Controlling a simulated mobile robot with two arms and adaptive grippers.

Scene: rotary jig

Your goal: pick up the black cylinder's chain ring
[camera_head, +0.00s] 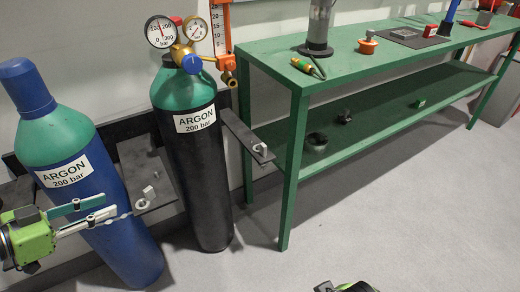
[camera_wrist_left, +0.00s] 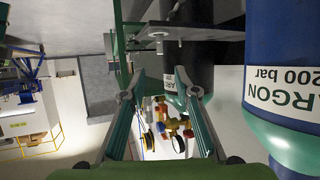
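The black cylinder (camera_head: 196,150) stands upright with a green shoulder, an ARGON label and gauges on top. A small pale ring (camera_head: 148,192) sits on the bracket between it and the blue cylinder. Another pale ring (camera_head: 262,149) sits at the end of the bracket on its right. I cannot tell which is its chain ring. My left gripper (camera_head: 110,208) is in front of the blue cylinder, left of the nearer ring, open and empty. In the left wrist view its fingers (camera_wrist_left: 160,95) are apart, with a ring (camera_wrist_left: 159,42) above them. My right gripper (camera_head: 346,287) barely shows at the bottom edge.
The blue cylinder (camera_head: 78,185) stands at left, close behind my left gripper. A green bench (camera_head: 292,165) with a lower shelf stands right of the black cylinder. Gauges (camera_head: 178,38) top the black cylinder. The grey floor in front is clear.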

